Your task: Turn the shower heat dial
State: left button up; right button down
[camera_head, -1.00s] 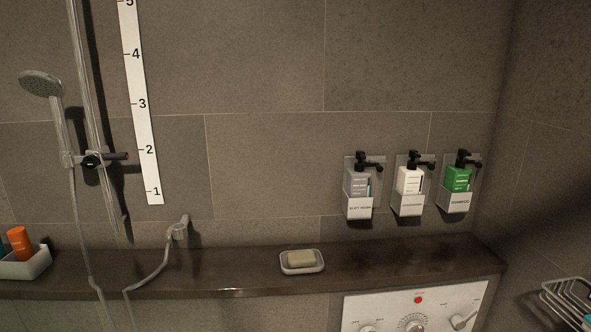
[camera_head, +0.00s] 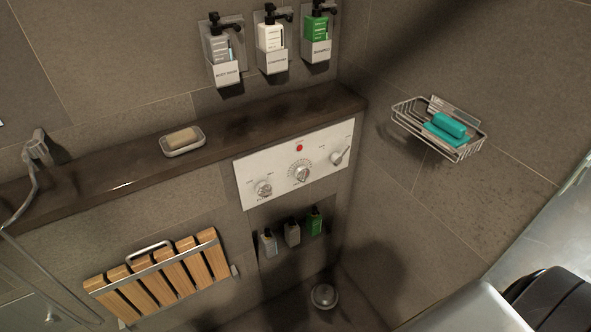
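A white control panel (camera_head: 270,178) is set in the wall below the dark ledge in the head view. It carries a left knob (camera_head: 263,188), a middle dial (camera_head: 301,174) with a ring of marks around it, and a lever-like handle (camera_head: 338,157) at the right. A red dot (camera_head: 299,148) sits above the middle dial. The small labels are too blurred to read, so I cannot tell which knob sets heat.
A dark ledge (camera_head: 130,166) with a soap dish (camera_head: 182,149) runs above the panel. Several dispensers hang above it. A wire basket (camera_head: 462,146) is on the right wall, and a folded wooden seat (camera_head: 158,282) is at lower left. The space before the panel looks clear.

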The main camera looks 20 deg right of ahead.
aim_at(301, 174)
jog(key=i+l, duration=0.1)
jog(key=k+l, duration=0.3)
jog(key=k, duration=0.15)
jog(key=k+l, duration=0.35)
jog(key=k+l+u, duration=0.1)
jog(key=k+l, duration=0.2)
jog(key=k, duration=0.25)
jog(key=k+l, duration=0.3)
jog(key=k, duration=0.15)
jog(key=i, duration=2.45)
jog(key=j+u, duration=0.05)
jog(key=j, duration=0.05)
